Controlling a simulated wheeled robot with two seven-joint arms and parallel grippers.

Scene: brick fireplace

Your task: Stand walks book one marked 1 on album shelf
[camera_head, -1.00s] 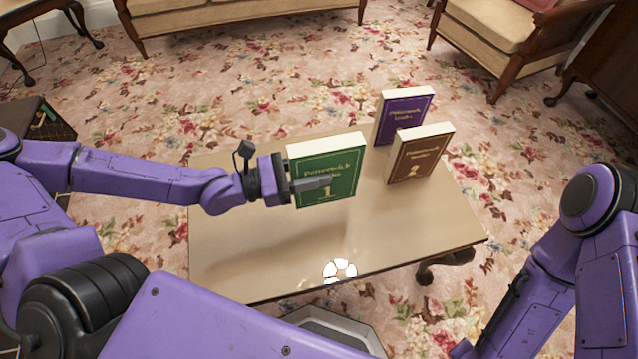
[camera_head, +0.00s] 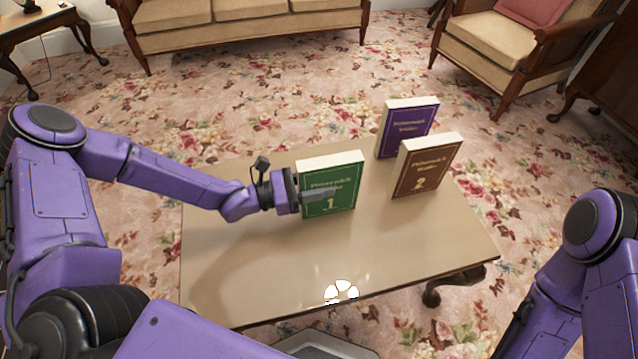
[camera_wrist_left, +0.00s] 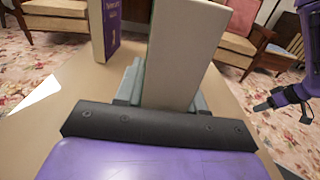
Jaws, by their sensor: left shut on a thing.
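The green book marked 1 (camera_head: 340,174) stands upright, its cover facing me, over the left-middle of the table. My left gripper (camera_head: 322,197) is shut on it from the left side, one finger across the cover. In the left wrist view the pale edge of the book (camera_wrist_left: 187,50) rises between the fingers. I cannot tell whether its bottom touches the table. A brown book marked 2 (camera_head: 425,168) and a purple book (camera_head: 407,130) stand upright to its right, apart from it. My right gripper (camera_wrist_left: 266,104) shows small in the left wrist view; its jaw state is unclear. I cannot make out the album shelf.
The beige table (camera_head: 250,270) is bare in front of the books and to the left. A sofa (camera_head: 240,12) stands at the back, an armchair (camera_head: 490,45) at the back right, and a small side table (camera_head: 35,35) at the back left.

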